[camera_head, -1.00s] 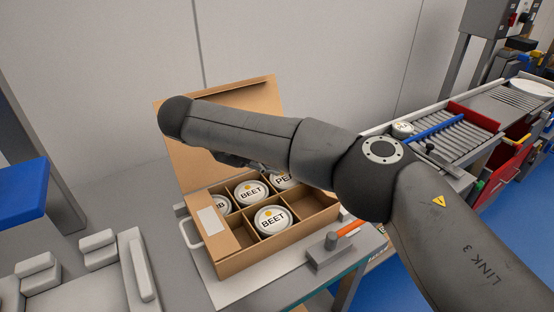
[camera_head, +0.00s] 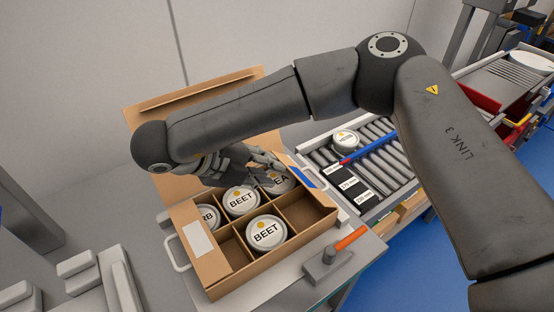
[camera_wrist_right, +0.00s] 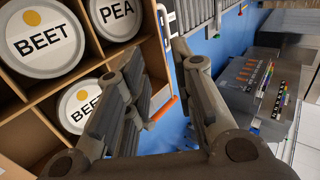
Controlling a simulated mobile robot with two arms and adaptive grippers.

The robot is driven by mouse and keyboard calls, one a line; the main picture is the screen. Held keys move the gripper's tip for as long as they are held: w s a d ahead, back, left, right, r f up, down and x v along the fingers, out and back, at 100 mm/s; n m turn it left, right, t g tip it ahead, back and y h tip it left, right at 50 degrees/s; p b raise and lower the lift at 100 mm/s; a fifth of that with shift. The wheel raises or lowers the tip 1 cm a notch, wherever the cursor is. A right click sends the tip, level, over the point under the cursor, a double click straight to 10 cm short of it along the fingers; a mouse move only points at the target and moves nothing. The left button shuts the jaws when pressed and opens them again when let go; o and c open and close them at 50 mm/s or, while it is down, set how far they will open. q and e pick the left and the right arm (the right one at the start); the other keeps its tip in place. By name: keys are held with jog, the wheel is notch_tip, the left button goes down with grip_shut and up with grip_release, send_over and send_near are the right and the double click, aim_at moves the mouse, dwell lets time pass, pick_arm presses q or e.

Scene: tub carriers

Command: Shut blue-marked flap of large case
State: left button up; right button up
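The large case (camera_head: 222,281) is an open cardboard box with dividers, holding several white tubs marked BEET, PEA and one partly hidden label. Its big lid (camera_head: 150,118) stands up at the back. A flap with a blue mark (camera_head: 307,177) sticks up at the case's right end, apparently not folded over the compartments. A flap with a white label (camera_head: 199,239) is at the left end. My right gripper (camera_head: 272,167) is above the back of the case, near the PEA tub (camera_head: 277,183) and left of the blue mark. My left gripper is out of view.
A fixture with an orange handle (camera_head: 350,238) stands in front of the case at the right. A roller conveyor (camera_head: 385,160) with one tub (camera_head: 345,139) lies beyond the right end. My right arm spans over the case's back and hides part of the lid.

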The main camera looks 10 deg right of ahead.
aim_at(297, 175)
jog(key=x, duration=0.5)
jog(key=p+x, duration=0.1)
jog(key=x, duration=0.4)
jog(key=shift+s+d+f, duration=0.1)
jog(key=shift+d+f, duration=0.1)
jog(key=shift+d, duration=0.25)
jog(key=shift+c, duration=0.2)
grip_shut()
